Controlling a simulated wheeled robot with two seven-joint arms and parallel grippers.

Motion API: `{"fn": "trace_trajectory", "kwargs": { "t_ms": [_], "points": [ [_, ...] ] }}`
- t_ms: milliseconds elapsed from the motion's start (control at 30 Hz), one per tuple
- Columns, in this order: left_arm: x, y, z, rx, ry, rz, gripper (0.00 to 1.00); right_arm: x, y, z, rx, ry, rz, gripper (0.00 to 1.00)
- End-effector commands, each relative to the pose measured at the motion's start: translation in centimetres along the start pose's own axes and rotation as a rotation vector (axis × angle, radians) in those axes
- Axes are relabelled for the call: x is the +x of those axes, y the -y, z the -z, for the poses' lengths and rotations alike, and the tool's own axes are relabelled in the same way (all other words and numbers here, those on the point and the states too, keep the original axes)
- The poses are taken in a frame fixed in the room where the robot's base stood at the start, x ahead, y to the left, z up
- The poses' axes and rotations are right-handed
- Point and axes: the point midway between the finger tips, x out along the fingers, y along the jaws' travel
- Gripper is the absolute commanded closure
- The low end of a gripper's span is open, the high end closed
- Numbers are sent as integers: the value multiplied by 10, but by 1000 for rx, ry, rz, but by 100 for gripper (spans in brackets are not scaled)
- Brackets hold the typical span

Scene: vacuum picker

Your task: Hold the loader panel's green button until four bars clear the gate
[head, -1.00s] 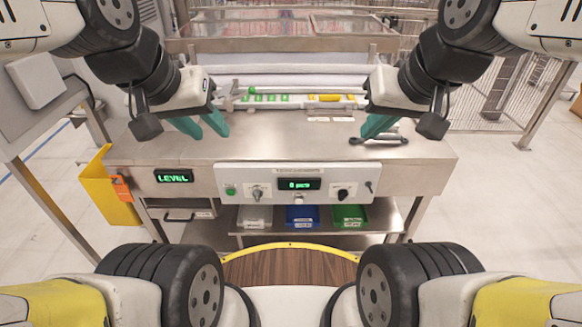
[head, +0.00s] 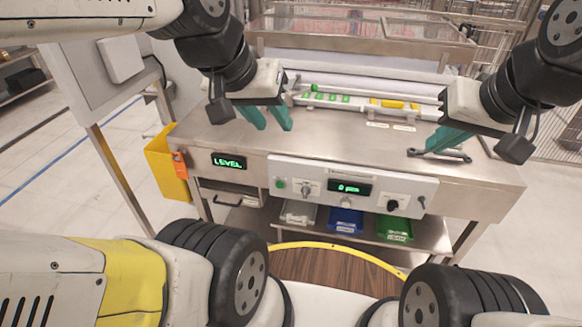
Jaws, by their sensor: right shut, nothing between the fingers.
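The loader panel (head: 320,190) is a pale box on the table's front edge, with a small display (head: 350,187). Its green button (head: 280,184) is at the panel's left end, and nothing touches it. A pale rail (head: 360,106) with several green marks or pieces (head: 333,98) and a yellow strip (head: 393,104) lies at the back of the table; I cannot tell which are bars or the gate. My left gripper (head: 272,127) is open and empty above the table, behind the button. My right gripper (head: 430,146) is shut and empty above the right side.
A green "LEVEL" display (head: 229,162) and a yellow bin (head: 168,165) are at the table's left. White, blue (head: 346,218) and green (head: 394,228) bins sit on the lower shelf. The middle of the tabletop is clear.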

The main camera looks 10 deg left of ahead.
Motion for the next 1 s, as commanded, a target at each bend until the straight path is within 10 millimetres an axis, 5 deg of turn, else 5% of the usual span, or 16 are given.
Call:
{"fn": "trace_trajectory", "kwargs": {
  "t_ms": [333,533,1000],
  "points": [
    [0,0,0,0,0,0,64,0,0,0,0,0,0,100],
    [0,0,0,0,0,0,100,0,0,0,0,0,0,100],
    [0,0,0,0,0,0,100,0,0,0,0,0,0,100]
  ]
}}
